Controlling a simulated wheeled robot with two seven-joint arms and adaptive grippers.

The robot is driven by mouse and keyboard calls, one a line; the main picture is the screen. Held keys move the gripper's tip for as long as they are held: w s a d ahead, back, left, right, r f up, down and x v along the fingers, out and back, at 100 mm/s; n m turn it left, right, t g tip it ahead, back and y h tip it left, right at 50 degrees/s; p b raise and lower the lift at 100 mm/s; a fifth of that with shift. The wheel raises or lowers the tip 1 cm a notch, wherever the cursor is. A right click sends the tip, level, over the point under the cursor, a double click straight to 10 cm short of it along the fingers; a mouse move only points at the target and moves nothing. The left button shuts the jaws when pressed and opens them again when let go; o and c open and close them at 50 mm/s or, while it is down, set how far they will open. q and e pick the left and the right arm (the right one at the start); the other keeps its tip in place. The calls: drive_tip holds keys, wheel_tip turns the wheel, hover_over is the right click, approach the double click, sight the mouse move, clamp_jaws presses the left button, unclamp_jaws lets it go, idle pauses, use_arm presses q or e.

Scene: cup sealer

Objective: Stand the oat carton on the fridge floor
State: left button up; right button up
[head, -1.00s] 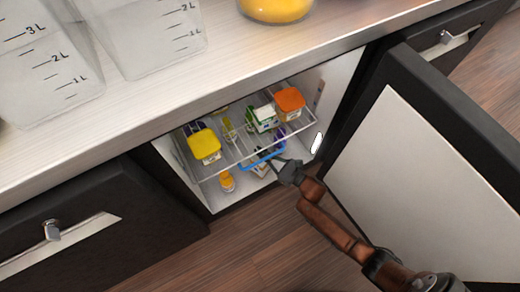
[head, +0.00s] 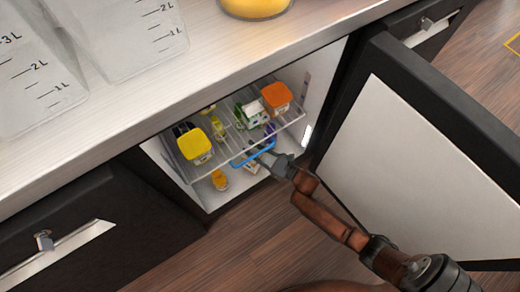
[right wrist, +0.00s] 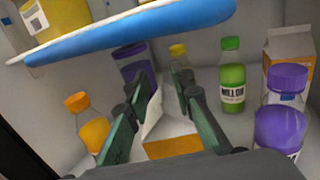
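A carton with a white gable top and an orange side (right wrist: 172,148) is between the fingers of my right gripper in the right wrist view. It also shows as a small pale shape in the head view (head: 252,168). My right gripper (head: 274,164) reaches into the lower part of the open fridge (head: 195,193), below the wire shelf. Its fingers (right wrist: 163,100) flank the carton closely; whether they press on it is unclear. The carton's base is hidden. A second orange-and-white carton (right wrist: 290,55) stands at the back right. The label of neither carton is readable. My left gripper is out of view.
An orange bottle (right wrist: 90,125), green bottle (right wrist: 232,75) and purple-capped bottles (right wrist: 282,125) stand around. The fridge door (head: 400,150) is open at right.

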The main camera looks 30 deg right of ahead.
use_arm(q)
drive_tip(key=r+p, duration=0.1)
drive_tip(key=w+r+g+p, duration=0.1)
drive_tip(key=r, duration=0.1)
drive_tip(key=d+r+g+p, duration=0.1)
drive_tip(key=p, duration=0.1)
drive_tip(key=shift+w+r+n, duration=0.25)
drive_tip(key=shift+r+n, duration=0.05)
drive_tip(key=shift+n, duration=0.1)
use_arm(e)
drive_tip(key=v, duration=1.2)
drive_tip(key=s+f+m+g+h, duration=0.2)
drive_tip(key=s+f+m, duration=0.2)
drive_tip(key=s+m, duration=0.5)
drive_tip(key=s+f+m+g+h, duration=0.2)
drive_tip(key=s+f+m+h, duration=0.15)
drive_tip(key=s+m, duration=0.6)
drive_tip(key=s+a+m+g, duration=0.2)
drive_tip(key=s+a+m, duration=0.1)
drive_tip(key=s+m, duration=0.6)
drive_tip(key=s+a+m+g, duration=0.3)
drive_tip(key=s+a+m, duration=0.1)
drive_tip(key=s+m, duration=0.6)
drive_tip(key=f+m+y, duration=0.1)
drive_tip(key=m, duration=0.2)
drive_tip(key=shift+s+g, duration=0.3)
drive_tip(key=shift+s, duration=0.05)
